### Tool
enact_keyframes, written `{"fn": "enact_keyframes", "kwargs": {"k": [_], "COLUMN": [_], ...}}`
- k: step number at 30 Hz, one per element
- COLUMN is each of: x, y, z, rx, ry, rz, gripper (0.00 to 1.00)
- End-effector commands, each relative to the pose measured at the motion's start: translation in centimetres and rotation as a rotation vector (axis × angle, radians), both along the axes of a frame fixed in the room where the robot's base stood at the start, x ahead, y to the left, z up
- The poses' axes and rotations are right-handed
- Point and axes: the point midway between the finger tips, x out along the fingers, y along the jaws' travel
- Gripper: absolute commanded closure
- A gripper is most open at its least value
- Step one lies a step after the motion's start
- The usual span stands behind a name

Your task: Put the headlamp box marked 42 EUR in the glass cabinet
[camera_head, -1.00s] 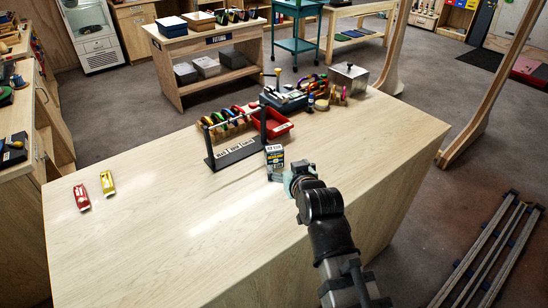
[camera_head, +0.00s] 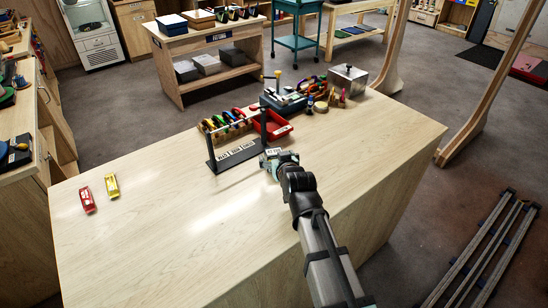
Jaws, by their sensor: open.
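A small dark box with a pale label (camera_head: 268,154) is on the wooden counter, right of the black rack's foot. Its print is too small to read, so I cannot tell whether it says 42 EUR. My gripper (camera_head: 274,162) is open, right at the box, and hides most of its front and lower part. I cannot tell whether the fingers are around the box or only touching it. A white cabinet with a glass front (camera_head: 92,35), likely the glass cabinet, stands far off at the upper left; its inside is hard to make out.
The black rack with a lettered base (camera_head: 238,155) stands beside the box. A red tray (camera_head: 272,124), a blue-grey bin (camera_head: 285,101) and a metal box (camera_head: 348,79) stand behind. Red (camera_head: 87,200) and yellow (camera_head: 112,186) packets lie left. The counter's (camera_head: 190,240) front is clear.

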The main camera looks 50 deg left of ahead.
Motion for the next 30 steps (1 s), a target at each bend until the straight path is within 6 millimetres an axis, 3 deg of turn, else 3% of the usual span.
{"fn": "enact_keyframes", "kwargs": {"k": [6, 14, 20, 23, 24, 30], "x": [1.2, 1.2, 1.2, 1.2, 1.2, 1.2], "y": [2.6, 2.6, 2.6, 2.6, 2.6, 2.6], "z": [-1.0, -1.3, -1.3, -1.2, -1.2, -1.2], "rx": [-0.001, 0.000, 0.000, 0.000, 0.000, 0.000], "ry": [0.002, 0.000, 0.000, 0.000, 0.000, 0.000], "rz": [0.000, 0.000, 0.000, -0.001, -0.001, -0.001], "gripper": [0.10, 0.10, 0.78, 0.79, 0.85, 0.85]}}
